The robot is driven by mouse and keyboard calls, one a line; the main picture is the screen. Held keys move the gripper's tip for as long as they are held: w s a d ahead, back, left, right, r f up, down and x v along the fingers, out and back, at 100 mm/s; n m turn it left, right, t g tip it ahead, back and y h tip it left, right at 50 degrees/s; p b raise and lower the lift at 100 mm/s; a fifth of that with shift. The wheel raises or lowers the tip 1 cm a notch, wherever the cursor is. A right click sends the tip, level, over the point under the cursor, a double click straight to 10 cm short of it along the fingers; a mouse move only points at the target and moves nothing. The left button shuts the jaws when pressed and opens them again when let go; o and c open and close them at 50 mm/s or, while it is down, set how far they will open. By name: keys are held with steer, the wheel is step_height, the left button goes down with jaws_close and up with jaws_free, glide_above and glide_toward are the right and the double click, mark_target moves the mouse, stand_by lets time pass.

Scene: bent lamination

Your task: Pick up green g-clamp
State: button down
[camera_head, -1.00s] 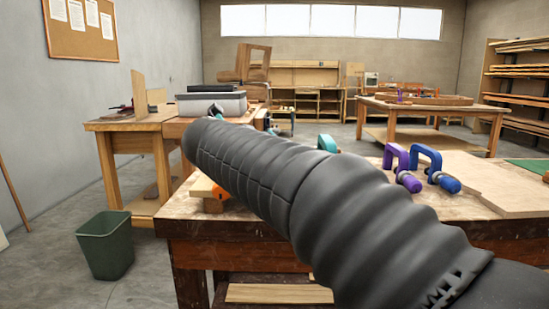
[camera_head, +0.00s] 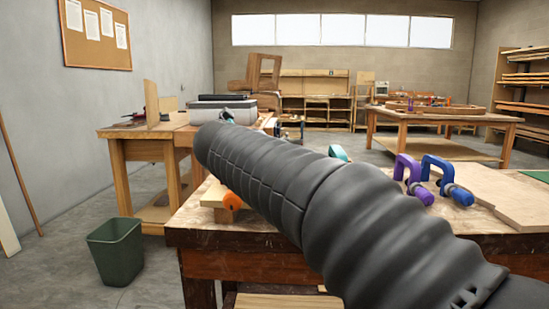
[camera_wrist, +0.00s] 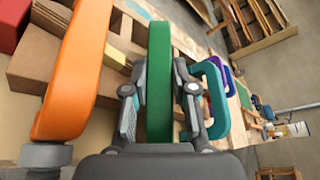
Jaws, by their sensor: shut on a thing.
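The green g-clamp (camera_wrist: 158,110) stands between the two fingers of my gripper (camera_wrist: 160,72) in the wrist view. The gripper is shut on its green bar, with one finger on each side. The clamp's lower part is hidden behind the gripper's body. In the head view, my arm hides the gripper, and I cannot make out the green clamp for certain.
An orange clamp (camera_wrist: 78,70) is close at left in the wrist view. A teal clamp (camera_wrist: 222,98) is just right of the gripper. A purple clamp (camera_head: 412,178) and a blue clamp (camera_head: 445,178) stand on the bench by a wooden board (camera_head: 500,195).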

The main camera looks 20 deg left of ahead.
steer(key=r, duration=0.3)
steer(key=shift+d+r, duration=0.25)
steer(key=s+d+r, duration=0.1)
steer(key=d+r, duration=0.2)
steer(key=d, duration=0.2)
steer(key=s+d+r+p, duration=0.1)
steer(key=d+r, duration=0.2)
steer(key=d, duration=0.3)
steer(key=shift+s+r, duration=0.15)
steer(key=shift+s, duration=0.25)
